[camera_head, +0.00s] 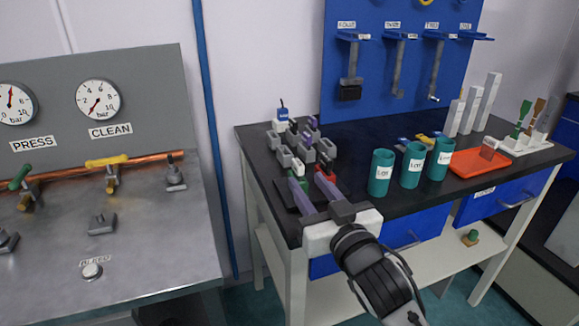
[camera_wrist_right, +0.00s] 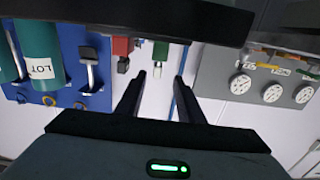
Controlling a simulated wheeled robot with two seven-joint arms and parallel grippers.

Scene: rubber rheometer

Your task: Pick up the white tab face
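I cannot tell for sure which piece is the white tab face. In the right wrist view a green block (camera_wrist_right: 160,50) with a small pale tab (camera_wrist_right: 157,70) at its end lies ahead, between the lines of my fingers. A red block (camera_wrist_right: 122,47) is beside it. My right gripper (camera_head: 307,178) is open, with nothing seen between its fingers, over the front left of the dark bench. It also shows in the wrist view (camera_wrist_right: 158,80). Small green and red pieces show by its fingertips in the head view, partly hidden. My left gripper is not in view.
Several grey blocks (camera_head: 284,156) stand just behind the gripper. Teal cups (camera_head: 381,174) and an orange tray (camera_head: 478,163) are to its right. A blue tool board (camera_head: 420,70) is behind. A steel gauge panel (camera_head: 140,80) is at left.

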